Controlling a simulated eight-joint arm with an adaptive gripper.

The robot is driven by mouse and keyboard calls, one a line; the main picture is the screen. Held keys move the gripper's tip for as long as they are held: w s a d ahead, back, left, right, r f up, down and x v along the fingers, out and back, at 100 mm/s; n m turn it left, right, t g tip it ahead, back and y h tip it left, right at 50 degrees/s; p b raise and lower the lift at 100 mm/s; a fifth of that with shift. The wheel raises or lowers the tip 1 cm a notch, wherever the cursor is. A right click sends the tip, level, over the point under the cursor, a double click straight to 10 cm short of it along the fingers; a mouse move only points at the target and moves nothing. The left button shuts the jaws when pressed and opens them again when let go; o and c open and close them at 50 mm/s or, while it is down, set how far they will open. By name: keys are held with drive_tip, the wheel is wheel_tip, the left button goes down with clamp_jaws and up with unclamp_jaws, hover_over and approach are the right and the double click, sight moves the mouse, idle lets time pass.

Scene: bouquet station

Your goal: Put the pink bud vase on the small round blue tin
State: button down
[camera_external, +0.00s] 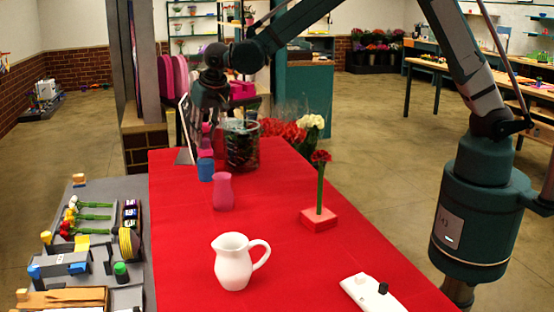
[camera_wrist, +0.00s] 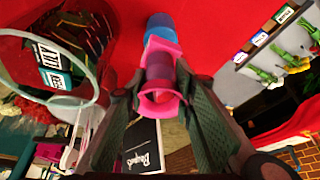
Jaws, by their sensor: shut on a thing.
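My gripper (camera_external: 207,121) points down at the far left of the red table and is shut on a small pink bud vase (camera_external: 205,151). In the wrist view the vase (camera_wrist: 160,100) sits between the fingers (camera_wrist: 158,76), its flared rim toward the camera. The small round blue tin (camera_external: 205,171) stands on the red cloth. The vase's lower end lines up with the tin's top in the external view; I cannot tell whether they touch. In the wrist view the tin (camera_wrist: 160,22) shows just past the vase's far end, partly hidden by it.
A second, larger pink vase (camera_external: 222,192) stands in front of the tin. A glass container with stems (camera_external: 241,150) is close on the right. A dark sign (camera_external: 185,130) stands left. A white jug (camera_external: 233,265) and a red flower block (camera_external: 319,220) are nearer; the cloth between is clear.

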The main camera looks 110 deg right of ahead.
drive_tip(key=shift+f, duration=1.15)
drive_tip(key=shift+f, duration=0.15)
drive_tip(key=c, duration=2)
unclamp_jaws()
drive_tip(key=shift+o, duration=0.3)
drive_tip(key=v, duration=1.2)
